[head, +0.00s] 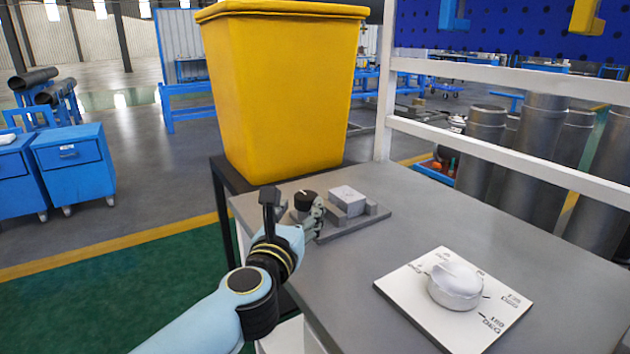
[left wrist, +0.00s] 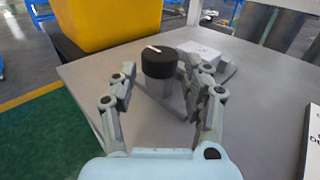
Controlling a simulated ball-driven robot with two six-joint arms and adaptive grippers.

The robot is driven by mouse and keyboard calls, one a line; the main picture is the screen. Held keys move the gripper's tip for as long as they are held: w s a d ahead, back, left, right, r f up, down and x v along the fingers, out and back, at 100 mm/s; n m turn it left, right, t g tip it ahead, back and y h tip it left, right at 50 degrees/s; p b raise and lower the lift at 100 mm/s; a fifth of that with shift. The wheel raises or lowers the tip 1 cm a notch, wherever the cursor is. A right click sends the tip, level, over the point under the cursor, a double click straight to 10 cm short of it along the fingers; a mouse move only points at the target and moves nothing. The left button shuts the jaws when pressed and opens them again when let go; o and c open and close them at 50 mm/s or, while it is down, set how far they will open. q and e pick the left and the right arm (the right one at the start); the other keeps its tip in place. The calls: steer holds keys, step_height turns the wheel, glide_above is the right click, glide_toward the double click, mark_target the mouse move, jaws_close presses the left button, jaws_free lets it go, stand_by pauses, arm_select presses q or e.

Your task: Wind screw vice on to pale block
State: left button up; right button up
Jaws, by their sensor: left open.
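The screw vice (head: 330,232) is a grey base with jaws on the grey table, left of the table's middle in the head view. Its black round knob (head: 305,199), with a white mark on top, faces my left gripper. The pale block (head: 347,194) sits among the grey jaws at the right of the knob; whether a jaw touches it I cannot tell. My left gripper (head: 295,212) is at the knob. In the left wrist view its open fingers (left wrist: 163,88) stand on either side of the knob (left wrist: 159,62), with the pale block (left wrist: 199,50) behind. My right gripper is not in view.
A white dial board (head: 400,283) with a round white knob and degree marks lies at the right front of the table. A large yellow bin (head: 283,95) stands behind the vice. White rails (head: 500,150) run along the table's back right. The table between vice and board is clear.

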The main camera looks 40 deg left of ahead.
mark_target(309, 192)
arm_select(q)
steer(key=x, duration=0.5)
steer(key=shift+r, duration=0.15)
steer(key=x, duration=0.3)
steer(key=shift+w+a, duration=0.15)
steer(key=shift+w, duration=0.1)
steer(key=shift+w+a, duration=0.15)
steer(key=shift+w, duration=0.25)
steer(key=shift+c, duration=0.3)
steer(key=c, duration=0.7)
jaws_close()
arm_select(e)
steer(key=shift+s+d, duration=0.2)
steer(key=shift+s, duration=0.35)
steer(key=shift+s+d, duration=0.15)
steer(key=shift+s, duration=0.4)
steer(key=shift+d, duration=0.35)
